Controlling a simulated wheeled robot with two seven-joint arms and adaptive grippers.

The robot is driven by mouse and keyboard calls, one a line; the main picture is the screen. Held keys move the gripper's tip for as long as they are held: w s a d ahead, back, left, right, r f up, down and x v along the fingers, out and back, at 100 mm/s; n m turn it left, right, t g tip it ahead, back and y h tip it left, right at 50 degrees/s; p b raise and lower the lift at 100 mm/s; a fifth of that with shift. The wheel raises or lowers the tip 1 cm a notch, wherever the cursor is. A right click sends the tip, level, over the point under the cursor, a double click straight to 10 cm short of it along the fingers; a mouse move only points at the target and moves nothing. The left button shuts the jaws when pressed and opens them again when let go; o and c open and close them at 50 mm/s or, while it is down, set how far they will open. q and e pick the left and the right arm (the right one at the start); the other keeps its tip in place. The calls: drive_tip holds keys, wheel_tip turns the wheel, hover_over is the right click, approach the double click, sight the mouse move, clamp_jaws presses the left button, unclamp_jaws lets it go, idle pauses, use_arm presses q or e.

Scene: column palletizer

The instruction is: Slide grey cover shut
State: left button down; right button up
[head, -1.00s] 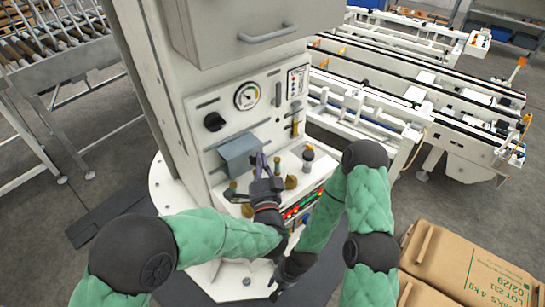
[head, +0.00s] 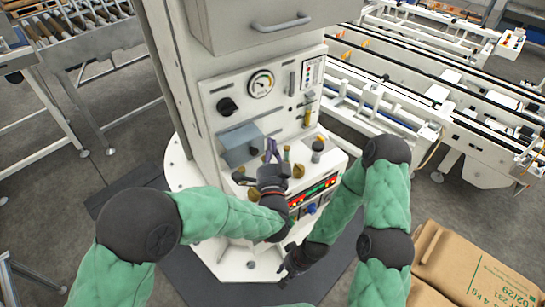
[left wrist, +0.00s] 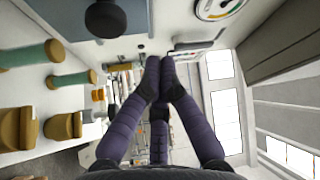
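The grey cover (head: 241,146) is a blue-grey box-like piece on the front of the white machine column, below the black knob. It also shows at the top left of the left wrist view (left wrist: 58,14). My left gripper (head: 271,148) is just right of the cover, its purple fingers pointing up towards the panel. In the left wrist view its fingertips (left wrist: 160,66) meet with nothing visible between them, and they look apart from the cover. My right gripper (head: 291,262) is low in front of the column, dark and small; its fingers cannot be made out clearly.
Brass-coloured and green posts (left wrist: 70,80) stand on the ledge close to my left gripper. Cartons (head: 475,265) stand at right; conveyors lie behind.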

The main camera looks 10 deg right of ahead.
use_arm(q)
drive_tip(key=s+f+p, duration=0.1)
drive_tip(key=s, duration=0.8)
drive_tip(key=shift+s+a, duration=0.35)
drive_tip(key=shift+s, duration=0.05)
use_arm(e)
drive_tip(key=shift+v, duration=0.8)
use_arm(q)
drive_tip(key=shift+f, duration=0.1)
use_arm(e)
drive_tip(key=shift+s+a, duration=0.1)
